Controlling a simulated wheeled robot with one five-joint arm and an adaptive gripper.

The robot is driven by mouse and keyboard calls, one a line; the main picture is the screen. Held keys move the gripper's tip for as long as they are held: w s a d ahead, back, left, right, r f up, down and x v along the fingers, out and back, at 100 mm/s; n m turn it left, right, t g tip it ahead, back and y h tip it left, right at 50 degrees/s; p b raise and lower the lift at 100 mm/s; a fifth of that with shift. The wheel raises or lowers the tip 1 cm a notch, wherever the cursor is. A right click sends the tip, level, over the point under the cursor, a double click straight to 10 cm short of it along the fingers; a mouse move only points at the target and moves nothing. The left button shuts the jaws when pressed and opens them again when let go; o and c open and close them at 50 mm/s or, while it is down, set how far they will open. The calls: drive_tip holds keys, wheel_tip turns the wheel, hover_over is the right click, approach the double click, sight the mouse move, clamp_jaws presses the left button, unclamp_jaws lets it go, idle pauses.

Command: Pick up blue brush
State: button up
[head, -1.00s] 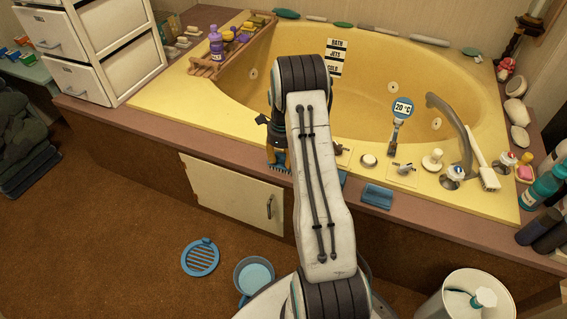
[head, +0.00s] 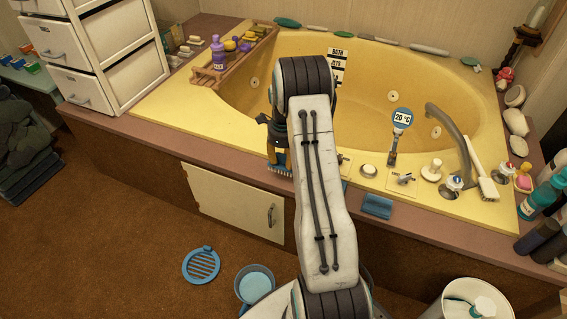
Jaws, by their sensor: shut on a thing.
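The blue brush (head: 281,170) shows as a small blue piece with pale bristles near the front ledge of the tub, just left of my arm. My gripper (head: 277,152) is shut on it from above, and the brush hangs under the fingers. My arm hides the right part of the gripper and perhaps part of the brush. I cannot tell whether the brush is touching the ledge.
The yellow tub (head: 455,115) lies behind, with a tap (head: 452,135) and knobs on its right rim. A blue sponge-like block (head: 377,206) rests on the brown ledge. A blue bucket (head: 254,284) and round blue grate (head: 201,265) are on the floor. White drawers (head: 85,55) stand left.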

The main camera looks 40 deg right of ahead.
drive_tip(key=s+a+r, duration=0.2)
drive_tip(key=s, duration=0.1)
drive_tip(key=s+a+r+p, duration=0.1)
drive_tip(key=s+a+r, duration=0.1)
drive_tip(key=a, duration=0.1)
drive_tip(key=s+a+r+p, duration=0.1)
drive_tip(key=s+a+r, duration=0.1)
drive_tip(key=s, duration=0.1)
drive_tip(key=shift+s+a+r, duration=0.3)
drive_tip(key=shift+s+a, duration=0.05)
clamp_jaws()
drive_tip(key=o, duration=0.6)
unclamp_jaws()
drive_tip(key=c, duration=0.4)
